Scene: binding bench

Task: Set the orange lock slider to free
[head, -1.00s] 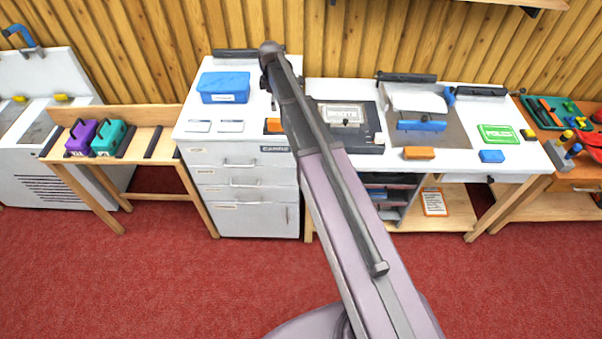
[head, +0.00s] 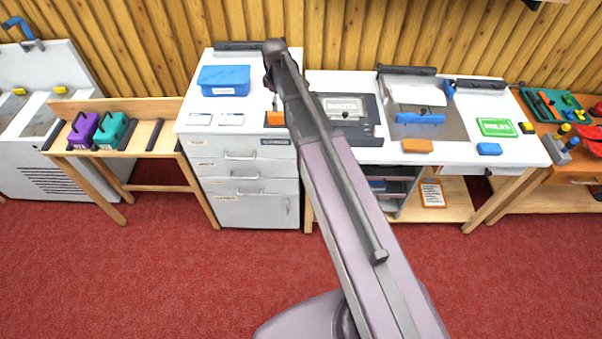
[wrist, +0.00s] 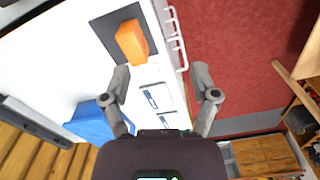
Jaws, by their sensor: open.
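The orange slider (wrist: 132,42) is a block on a dark plate (wrist: 110,27) set in the white cabinet top. In the head view the orange slider (head: 275,118) shows only partly, to the left of my arm, near the cabinet's front edge. My gripper (wrist: 160,82) is open and empty in the wrist view, its two fingers spread apart. The slider lies ahead and to the left of the fingertips, and nothing shows it touching them. In the head view my arm hides the gripper. I cannot read any free or locked marking on the plate.
A blue box (head: 224,80) and two white labels (head: 231,119) lie on the cabinet top. Drawer handles (head: 240,155) stick out below. Another orange block (head: 418,146) and a blue block (head: 489,149) sit on the right bench. A dark framed plate (head: 365,125) lies right of my arm.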

